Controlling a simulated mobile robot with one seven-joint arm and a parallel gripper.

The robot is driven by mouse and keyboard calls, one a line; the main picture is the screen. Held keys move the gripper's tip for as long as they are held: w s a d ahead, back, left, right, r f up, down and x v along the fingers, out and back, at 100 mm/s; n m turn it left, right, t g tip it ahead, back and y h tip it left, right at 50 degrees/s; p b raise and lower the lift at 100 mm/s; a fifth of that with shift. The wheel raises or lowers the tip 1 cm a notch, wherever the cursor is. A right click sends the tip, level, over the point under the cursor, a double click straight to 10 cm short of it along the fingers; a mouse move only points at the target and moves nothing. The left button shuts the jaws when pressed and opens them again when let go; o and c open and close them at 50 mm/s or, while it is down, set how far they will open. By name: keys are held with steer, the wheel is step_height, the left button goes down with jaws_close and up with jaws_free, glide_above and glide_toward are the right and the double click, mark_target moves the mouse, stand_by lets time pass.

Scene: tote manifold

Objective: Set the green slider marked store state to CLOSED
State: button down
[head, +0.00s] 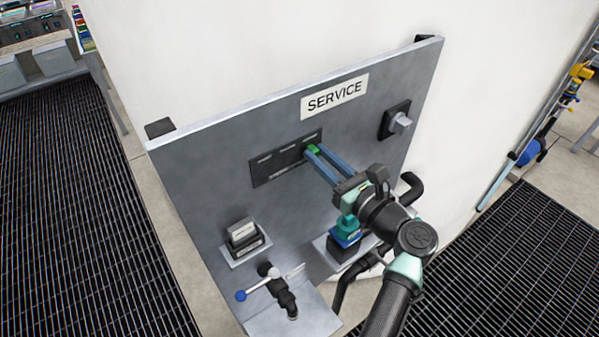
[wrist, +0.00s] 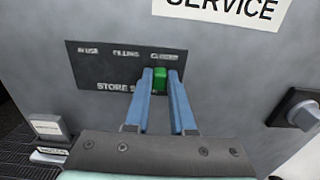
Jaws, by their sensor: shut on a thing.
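The green slider (wrist: 160,78) sits at the right end of the dark store state plate (wrist: 103,68), just below the label that reads like CLOSED in the wrist view. The other labels, to its left, look like IN USE and FILLING. In the head view the green slider (head: 314,149) shows at the plate's right part. My gripper (wrist: 160,76) has its two blue fingers on either side of the slider and is shut on it. In the head view my gripper (head: 311,151) reaches the panel from the lower right. The fingers hide part of the STORE STATE lettering.
The grey panel (head: 215,170) carries a SERVICE sign (head: 334,97) above the plate and a grey knob (head: 400,121) to the right. Below are a small boxed unit (head: 243,236) and a blue-tipped valve lever (head: 258,285). Dark floor grating (head: 75,200) lies to the left.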

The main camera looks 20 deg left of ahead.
steer(key=shift+w+d+r, duration=0.1)
steer(key=shift+w+d, duration=0.15)
steer(key=shift+d, duration=0.05)
steer(key=c, duration=0.8)
jaws_free()
steer(key=shift+w+d, duration=0.1)
steer(key=shift+w, duration=0.05)
steer(key=shift+o, duration=0.2)
steer(key=b+v, duration=0.3)
steer(key=v, duration=1)
